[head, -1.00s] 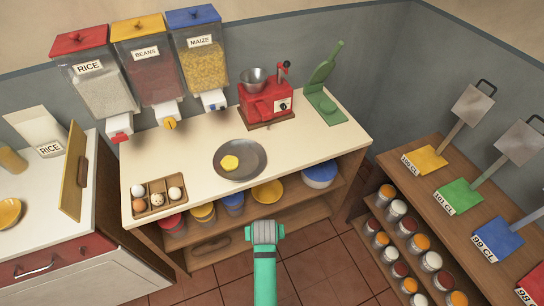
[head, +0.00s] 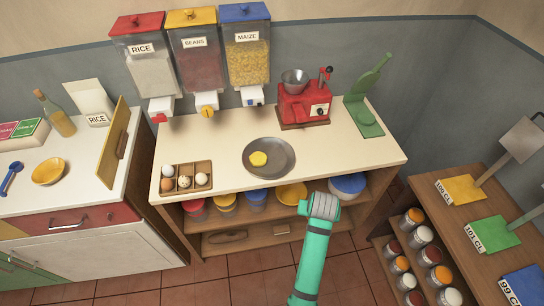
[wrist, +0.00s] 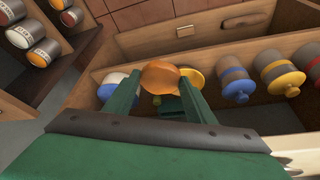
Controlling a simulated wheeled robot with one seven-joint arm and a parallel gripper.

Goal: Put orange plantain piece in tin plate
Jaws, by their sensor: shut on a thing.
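The round grey tin plate (head: 284,166) lies on the cream counter, with a yellow piece (head: 258,159) on it. My gripper (wrist: 160,92) shows in the wrist view with its two green fingers closed on an orange rounded piece (wrist: 160,75), which appears to be the orange plantain piece. In the head view my wrist (head: 320,205) is in front of the counter's front edge, to the right of and nearer than the plate. The fingers and the held piece are hidden there.
An egg tray (head: 186,178) stands at the counter's front left. A red grinder (head: 304,106) and a green press (head: 364,105) stand at the back right. Lidded jars and a yellow bowl (head: 291,194) sit on the shelf below. Counter around the plate is clear.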

